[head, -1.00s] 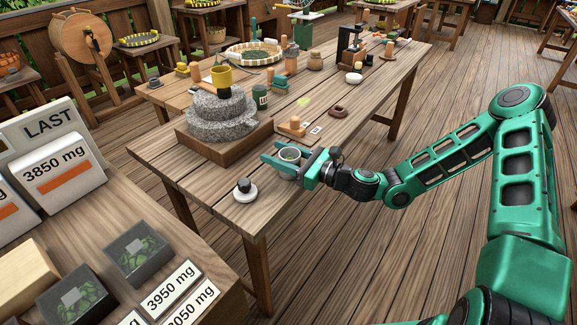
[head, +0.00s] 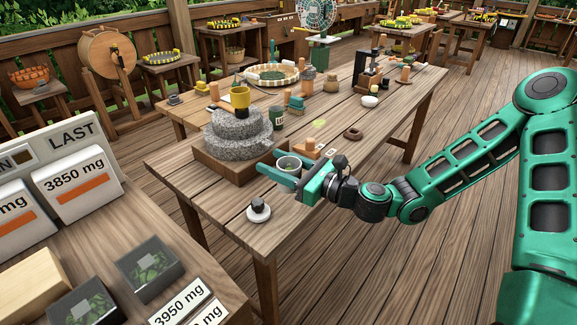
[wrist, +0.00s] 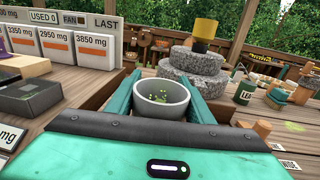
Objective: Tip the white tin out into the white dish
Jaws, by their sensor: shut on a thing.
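My gripper (head: 284,174) is shut on a small whitish-grey round tin (head: 289,162), one finger on each side. In the wrist view the tin (wrist: 161,106) stands upright between the teal fingers, with loose green bits inside. It is over the front part of the wooden table, near the stone mill; its exact height is unclear. A small white dish (head: 258,217) with a dark knob-like thing on it sits at the table's near corner, in front of the tin. Another small white round thing (head: 369,101) lies farther back; I cannot tell which is the named dish.
A grey stone mill (head: 238,146) with a yellow cup on top stands on a wooden base just left of my gripper. A dark green can (head: 277,118) and wooden pieces stand behind. A bench with weight labels and dark boxes (head: 149,268) fills the near left.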

